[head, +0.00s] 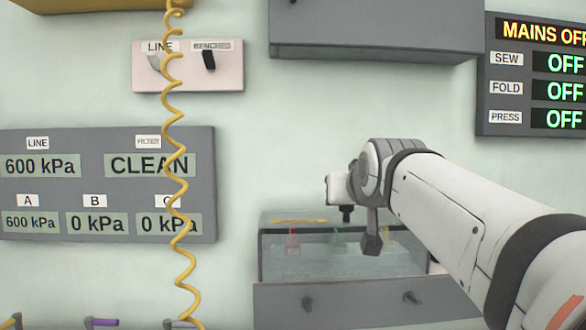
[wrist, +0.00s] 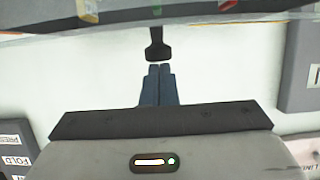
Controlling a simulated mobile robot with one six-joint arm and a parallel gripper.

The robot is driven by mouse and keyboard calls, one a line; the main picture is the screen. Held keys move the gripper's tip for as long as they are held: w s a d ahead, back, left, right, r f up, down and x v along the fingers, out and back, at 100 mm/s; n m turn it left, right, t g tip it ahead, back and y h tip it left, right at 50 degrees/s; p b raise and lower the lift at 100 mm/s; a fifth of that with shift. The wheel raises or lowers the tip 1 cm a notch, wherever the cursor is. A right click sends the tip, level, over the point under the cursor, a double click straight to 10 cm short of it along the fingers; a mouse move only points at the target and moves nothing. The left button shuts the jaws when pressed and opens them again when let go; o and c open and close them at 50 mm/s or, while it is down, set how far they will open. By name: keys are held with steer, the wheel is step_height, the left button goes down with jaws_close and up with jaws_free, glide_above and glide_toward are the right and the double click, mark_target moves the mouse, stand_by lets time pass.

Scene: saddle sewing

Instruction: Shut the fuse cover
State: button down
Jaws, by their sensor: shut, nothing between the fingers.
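The fuse cover (head: 315,264) is a clear panel on the low box under my arm in the head view. Small coloured fuses show through it. In the wrist view its clear edge (wrist: 200,16) crosses the top, with coloured fuses behind. How far it stands open I cannot tell. A dark knob-like handle (wrist: 157,48) juts from that edge toward my gripper. My gripper (wrist: 160,68) is shut and empty. Its fingertips are lined up with the handle's wide end and very close to it; contact is unclear. In the head view my wrist hangs just above and in front of the box.
A grey panel with two dark knobs (head: 350,306) lies below the box. A grey cabinet (head: 375,28) hangs above. A coiled yellow hose (head: 172,110) hangs at left before the gauge panel (head: 100,140). The status board (head: 493,100) is at right. Bare wall lies between.

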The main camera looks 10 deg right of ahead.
steer(key=shift+s+f+b, duration=0.2)
steer(key=shift+f+b, duration=0.25)
steer(key=shift+f, duration=0.45)
